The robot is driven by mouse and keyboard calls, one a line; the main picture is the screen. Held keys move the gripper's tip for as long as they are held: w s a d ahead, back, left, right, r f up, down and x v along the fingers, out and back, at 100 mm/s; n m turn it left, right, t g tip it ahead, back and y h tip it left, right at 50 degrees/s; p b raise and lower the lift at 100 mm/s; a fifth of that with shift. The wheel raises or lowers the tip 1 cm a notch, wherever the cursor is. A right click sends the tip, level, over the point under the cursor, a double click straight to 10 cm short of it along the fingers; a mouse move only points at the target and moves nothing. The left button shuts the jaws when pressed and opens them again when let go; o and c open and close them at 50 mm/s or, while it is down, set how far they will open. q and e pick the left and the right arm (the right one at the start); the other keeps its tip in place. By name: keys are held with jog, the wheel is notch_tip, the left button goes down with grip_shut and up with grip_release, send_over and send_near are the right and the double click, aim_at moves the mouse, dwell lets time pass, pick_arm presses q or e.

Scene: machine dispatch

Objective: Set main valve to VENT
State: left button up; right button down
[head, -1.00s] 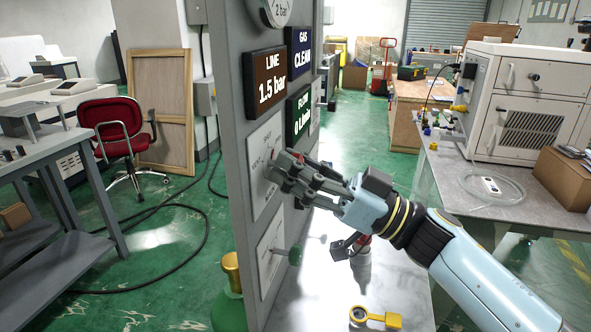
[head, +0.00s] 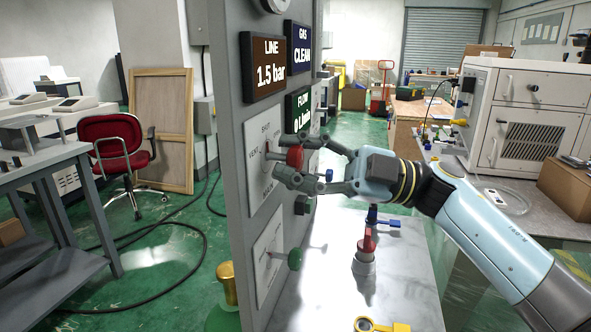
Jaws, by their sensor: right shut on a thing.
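The main valve's white plate (head: 262,190) is on the side of the grey panel, with VENT at its left, SHUT at its top, a partly covered label at upper right and MAIN low down. The valve's red handle (head: 294,157) stands out from the plate on a thin stem. My right gripper (head: 288,161) is shut on the red handle, with one finger above it and one below. The fingers cover part of the plate, and I cannot tell exactly which mark the handle points to. My left gripper is not in view.
A lower plate with a green knob (head: 295,258) is below. Displays read LINE 1.5 bar (head: 270,66), GAS CLEAN (head: 301,48) and FLOW (head: 299,115). A red-topped fitting (head: 366,247), a blue-handled piece (head: 385,221) and a yellow ring tool (head: 378,325) are on the pale bench.

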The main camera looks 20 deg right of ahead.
jog(key=n+g+b, duration=0.1)
jog(key=n, duration=0.2)
jog(key=n+h+b, duration=0.1)
jog(key=n+b, duration=0.1)
jog(key=n, duration=0.1)
jog(key=shift+f+g+h, duration=0.15)
jog(key=shift+g+h, duration=0.15)
jog(key=shift+g, duration=0.1)
jog(key=n+h+b, duration=0.1)
jog(key=n, duration=0.1)
jog(key=n+h+b, duration=0.1)
jog(key=n, duration=0.1)
jog(key=shift+n+g+b, duration=0.3)
jog(key=shift+n, duration=0.1)
jog(key=c, duration=0.9)
grip_release()
jog(key=shift+c, duration=0.2)
jog(key=v, duration=1.2)
jog(key=shift+s, duration=0.1)
